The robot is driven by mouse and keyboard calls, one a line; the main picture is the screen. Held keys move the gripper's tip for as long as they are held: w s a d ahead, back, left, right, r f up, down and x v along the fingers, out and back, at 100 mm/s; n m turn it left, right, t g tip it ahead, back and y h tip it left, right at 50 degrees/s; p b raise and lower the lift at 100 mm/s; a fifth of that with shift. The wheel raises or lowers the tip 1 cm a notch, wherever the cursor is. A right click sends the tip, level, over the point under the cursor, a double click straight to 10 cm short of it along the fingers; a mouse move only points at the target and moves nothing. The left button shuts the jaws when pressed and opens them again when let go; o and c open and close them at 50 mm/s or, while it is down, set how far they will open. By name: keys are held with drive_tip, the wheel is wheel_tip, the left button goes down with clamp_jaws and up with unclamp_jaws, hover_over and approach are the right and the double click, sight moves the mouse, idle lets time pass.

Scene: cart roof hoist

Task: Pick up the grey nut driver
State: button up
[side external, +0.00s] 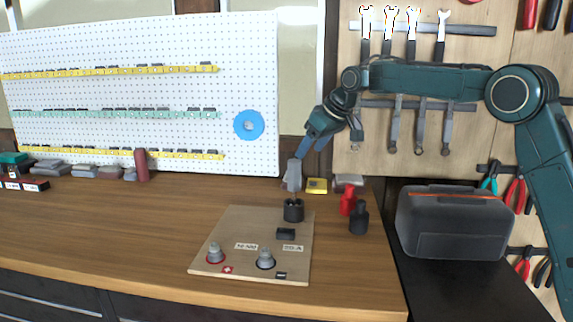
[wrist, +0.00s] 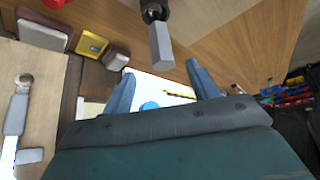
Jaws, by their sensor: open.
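The grey nut driver (side external: 292,175) stands nearly upright, its grey handle on top, over a black round holder (side external: 293,210) on the wooden board (side external: 250,225). In the wrist view the nut driver (wrist: 160,43) shows as a grey block-like handle coming out of the black holder (wrist: 154,11). My gripper (side external: 306,150) has blue fingers and is just above and to the right of the handle's top. In the wrist view the gripper (wrist: 160,72) is open and empty, with the handle lined up between the fingers but beyond their tips.
A yellow block (side external: 316,186) and a grey block (side external: 348,182) lie behind right of the holder. A red cylinder (side external: 348,200) and a black one (side external: 358,218) stand to its right. The table's left front is clear.

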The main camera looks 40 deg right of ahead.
sight(294, 175)
drive_tip(key=x, duration=0.6)
drive_tip(key=shift+f, duration=0.15)
drive_tip(key=shift+x, duration=2.55)
drive_tip(key=shift+s+a, duration=0.1)
drive_tip(key=shift+a, duration=0.05)
clamp_jaws()
